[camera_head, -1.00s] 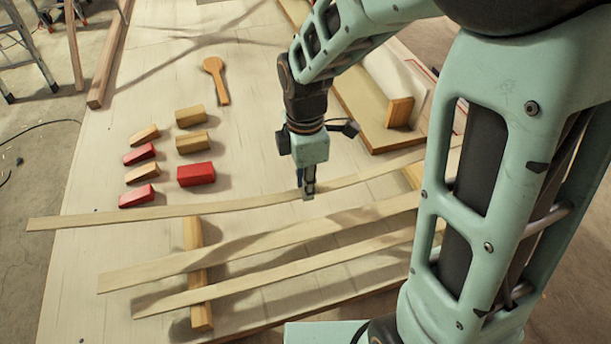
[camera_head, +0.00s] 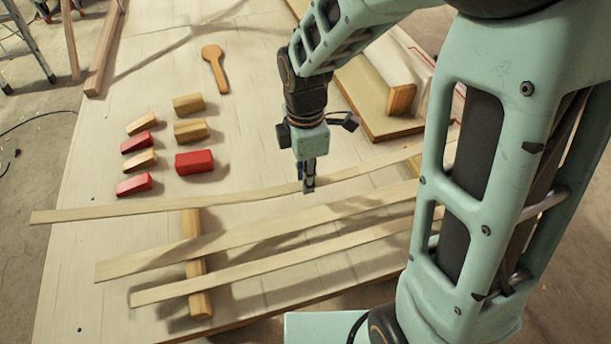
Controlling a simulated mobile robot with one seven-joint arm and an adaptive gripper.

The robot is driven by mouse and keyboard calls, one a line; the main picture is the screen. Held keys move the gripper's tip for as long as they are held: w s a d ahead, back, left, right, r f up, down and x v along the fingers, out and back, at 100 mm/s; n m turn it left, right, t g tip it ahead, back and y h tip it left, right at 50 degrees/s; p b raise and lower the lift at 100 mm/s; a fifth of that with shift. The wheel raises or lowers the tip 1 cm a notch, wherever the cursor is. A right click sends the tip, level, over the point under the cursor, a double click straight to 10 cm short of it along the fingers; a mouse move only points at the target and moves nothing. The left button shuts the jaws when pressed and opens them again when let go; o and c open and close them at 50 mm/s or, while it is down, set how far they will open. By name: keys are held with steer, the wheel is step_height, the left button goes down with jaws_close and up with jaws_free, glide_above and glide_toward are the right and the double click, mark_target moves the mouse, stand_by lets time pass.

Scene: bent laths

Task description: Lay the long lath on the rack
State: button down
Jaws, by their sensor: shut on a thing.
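The long lath (camera_head: 125,212) is a thin, pale, slightly bent strip running across the board from far left to behind my arm. My gripper (camera_head: 309,187) points down and is shut on it near its middle. The rack has two wooden bars, a left one (camera_head: 198,302) and a right one partly hidden behind my arm. The long lath passes at the far end of the left bar in the picture. Whether it touches the bar, I cannot tell. Two other laths, a wider one (camera_head: 135,263) and a narrower one (camera_head: 160,293), lie across the rack, nearer me.
Several red and plain blocks, including a larger red block (camera_head: 194,162), lie left of my gripper. A wooden paddle (camera_head: 215,68) lies farther back. A wooden fixture (camera_head: 400,100) stands at the back right. The board's middle back is clear.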

step_height(320, 180, up, 2)
steer(key=shift+p, duration=0.55)
steer(key=shift+f, duration=0.2)
steer(key=shift+f+b, duration=1.9)
steer(key=shift+f, duration=0.5)
steer(key=shift+f+b, duration=0.4)
steer(key=shift+f, duration=0.2)
steer(key=c, duration=1.7)
jaws_free()
steer(key=shift+o, duration=0.4)
steer(key=shift+o, duration=0.6)
